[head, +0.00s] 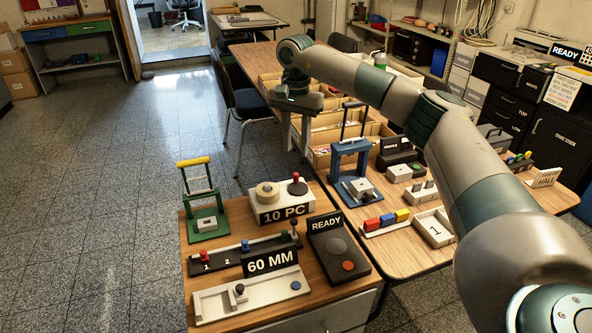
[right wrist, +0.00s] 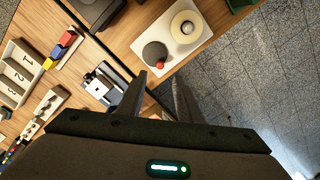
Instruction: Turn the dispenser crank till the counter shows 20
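The dispenser (head: 266,207) is a white box with a cream tape roll (head: 267,193) on its top. Its crank (head: 297,186) is a dark disc with a red knob. The black sign on its front, the counter, reads "10 PC". In the right wrist view the dispenser (right wrist: 196,42) lies ahead of the fingers, with the crank (right wrist: 155,52) and its red knob near the fingertips in the picture. My right gripper (head: 298,103) is raised above the tables, apart from the crank. Its fingers (right wrist: 159,76) are parted and empty. My left gripper is out of view.
A green press (head: 203,205) stands left of the dispenser, and a "60 MM" stop rail (head: 250,290) and a "READY" panel (head: 338,248) stand in front. A blue press (head: 350,170) stands on the table to the right. Open floor lies left.

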